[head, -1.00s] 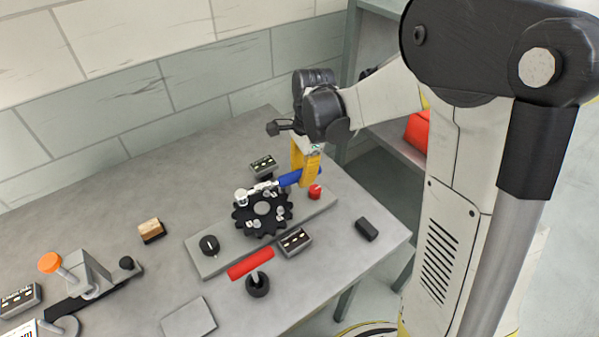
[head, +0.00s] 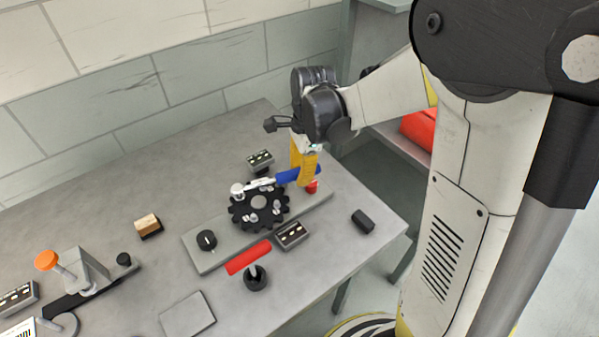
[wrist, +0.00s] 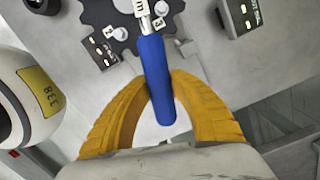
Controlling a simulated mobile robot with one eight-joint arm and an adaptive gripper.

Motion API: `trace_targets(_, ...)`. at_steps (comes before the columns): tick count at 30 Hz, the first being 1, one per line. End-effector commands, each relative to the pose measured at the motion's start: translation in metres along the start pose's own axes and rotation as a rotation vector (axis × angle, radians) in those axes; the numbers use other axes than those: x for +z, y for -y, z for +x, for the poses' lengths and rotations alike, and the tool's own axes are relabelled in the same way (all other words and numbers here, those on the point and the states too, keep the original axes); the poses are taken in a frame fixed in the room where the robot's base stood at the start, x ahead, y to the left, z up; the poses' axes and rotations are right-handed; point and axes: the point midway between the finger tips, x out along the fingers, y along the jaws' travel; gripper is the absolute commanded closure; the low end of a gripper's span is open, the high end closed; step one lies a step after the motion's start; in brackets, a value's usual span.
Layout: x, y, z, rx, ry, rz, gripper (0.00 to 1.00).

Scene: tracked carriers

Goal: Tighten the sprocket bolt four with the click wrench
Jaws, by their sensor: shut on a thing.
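The black toothed sprocket (head: 259,203) lies on a grey plate (head: 212,261) on the bench. Several silver bolts stand on it; tags 2 and 3 can be read beside two of them in the wrist view. The click wrench has a blue handle (head: 288,176) and a silver shaft. Its round head (head: 237,190) is over the sprocket's upper left edge; I cannot tell which bolt lies under it or whether it is seated. My gripper (head: 300,177) is shut on the handle, and its yellow fingers flank the blue handle in the wrist view (wrist: 155,80).
A black knob (head: 206,240) and a red button (head: 312,187) are on the plate. The bench's right edge is near.

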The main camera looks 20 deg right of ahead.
Motion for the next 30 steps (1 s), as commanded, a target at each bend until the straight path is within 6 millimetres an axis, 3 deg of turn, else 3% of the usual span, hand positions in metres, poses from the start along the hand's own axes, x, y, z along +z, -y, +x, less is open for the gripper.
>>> trace_targets(30,0.002,-0.028,0.000,-0.015,-0.001,0.171,1.00)
